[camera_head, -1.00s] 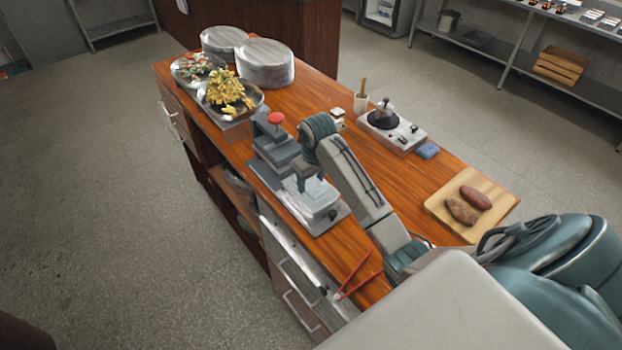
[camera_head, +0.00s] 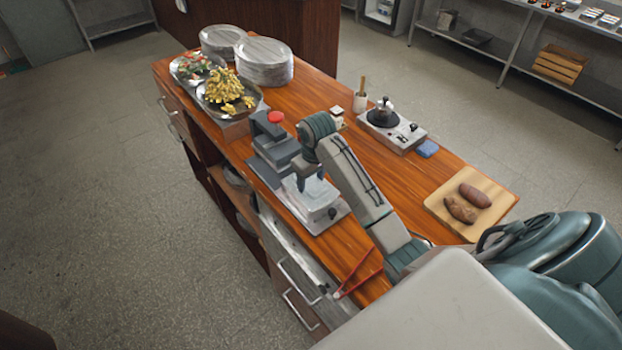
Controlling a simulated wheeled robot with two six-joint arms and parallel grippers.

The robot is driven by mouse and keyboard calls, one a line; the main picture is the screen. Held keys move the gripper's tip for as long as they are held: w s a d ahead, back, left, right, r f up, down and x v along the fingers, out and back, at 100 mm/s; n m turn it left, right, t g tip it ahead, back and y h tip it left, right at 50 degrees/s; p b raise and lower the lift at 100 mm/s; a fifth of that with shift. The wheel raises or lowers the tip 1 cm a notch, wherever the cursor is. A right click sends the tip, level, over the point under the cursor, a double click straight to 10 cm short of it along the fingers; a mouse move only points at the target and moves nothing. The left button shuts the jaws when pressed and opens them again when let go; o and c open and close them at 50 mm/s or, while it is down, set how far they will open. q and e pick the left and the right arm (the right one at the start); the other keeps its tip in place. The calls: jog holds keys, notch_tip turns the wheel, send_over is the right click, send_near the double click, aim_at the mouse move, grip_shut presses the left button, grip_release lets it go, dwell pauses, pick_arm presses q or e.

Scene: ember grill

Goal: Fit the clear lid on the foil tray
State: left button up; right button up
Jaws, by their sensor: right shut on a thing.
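My right gripper (camera_head: 309,184) reaches over the counter from the right and points down. It is shut on the clear lid (camera_head: 322,192), a pale see-through piece just below its fingers. The lid is over the front part of a grey press-like machine (camera_head: 277,152) with a red knob. The foil tray cannot be clearly told apart under the lid and gripper. I cannot tell whether the lid touches a rim below it. My left gripper is not in view.
Red tongs (camera_head: 358,275) lie at the counter's front edge. A cutting board (camera_head: 440,206) with two brown sausage-like or potato-like items is at the right. Bare wood (camera_head: 385,172) lies between.

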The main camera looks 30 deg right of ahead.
dwell(0.3)
jog(key=o, duration=1)
jog(key=shift+o, duration=0.2)
jog(key=shift+w+d, duration=0.1)
